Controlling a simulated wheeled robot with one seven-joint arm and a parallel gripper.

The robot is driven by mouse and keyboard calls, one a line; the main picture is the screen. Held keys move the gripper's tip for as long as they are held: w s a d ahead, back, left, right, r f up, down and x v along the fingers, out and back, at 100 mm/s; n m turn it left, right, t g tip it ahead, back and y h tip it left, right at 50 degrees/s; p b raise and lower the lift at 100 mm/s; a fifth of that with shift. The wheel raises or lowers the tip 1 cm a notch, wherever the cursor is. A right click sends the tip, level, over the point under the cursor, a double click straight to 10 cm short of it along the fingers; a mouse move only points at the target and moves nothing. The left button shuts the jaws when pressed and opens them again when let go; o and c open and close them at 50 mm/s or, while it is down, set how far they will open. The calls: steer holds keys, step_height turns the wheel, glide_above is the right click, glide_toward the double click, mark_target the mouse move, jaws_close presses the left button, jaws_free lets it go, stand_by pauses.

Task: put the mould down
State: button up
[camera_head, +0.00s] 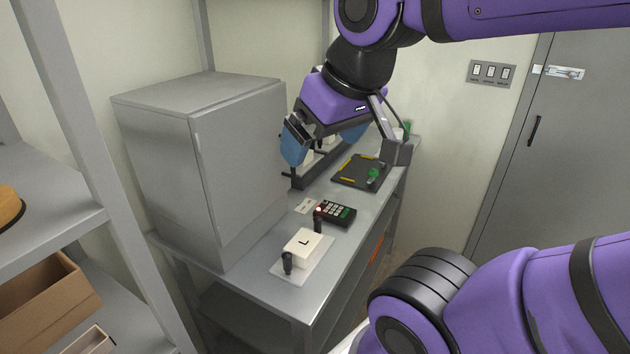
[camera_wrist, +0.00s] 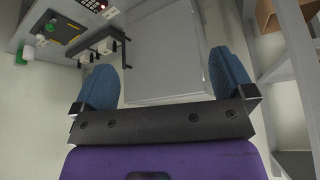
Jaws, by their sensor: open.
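A white block marked L, which looks like the mould (camera_head: 304,246), rests on a pale plate (camera_head: 318,266) near the front of the steel bench. A black upright handle stands at each of two ends of it. My gripper (camera_head: 322,146) is above the bench's far part, beside the cabinet and well apart from the block. In the wrist view my gripper (camera_wrist: 163,72) has its blue fingers wide apart with nothing between them. The block is not clearly seen in the wrist view.
A grey cabinet (camera_head: 205,165) stands on the bench (camera_head: 258,262) at left. A keypad (camera_head: 335,213) lies behind the block. A black mat (camera_head: 358,172) with a green item lies further back. A dark fixture with a lever (camera_wrist: 104,47) is partly hidden by my gripper in the head view.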

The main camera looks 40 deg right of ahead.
steer(key=w+d+f+m+g, duration=0.2)
steer(key=w+f+m, duration=0.15)
steer(key=w, duration=0.45)
steer(key=m+g+y, duration=0.2)
steer(key=m+g, duration=0.2)
steer(key=m, duration=0.3)
glide_above(304, 241)
step_height(304, 241, down, 16)
steer(key=f, duration=0.1)
steer(key=d+f+m, duration=0.1)
steer(key=f, duration=0.2)
steer(key=d+f+m+y, duration=0.1)
steer(key=f, duration=0.2)
steer(key=d+f+m+y, duration=0.1)
steer(key=f, duration=0.2)
steer(key=shift+w+d+f+m+g, duration=0.15)
steer(key=shift+w+f+m+g, duration=0.1)
steer(key=shift+w+f+g, duration=0.15)
steer(key=shift+w+x, duration=0.15)
steer(key=shift+x, duration=2.6)
steer(key=shift+w+x, duration=0.1)
steer(key=shift+x, duration=2.7)
steer(key=shift+f, duration=0.3)
steer(key=shift+d, duration=0.1)
steer(key=c, duration=1.6)
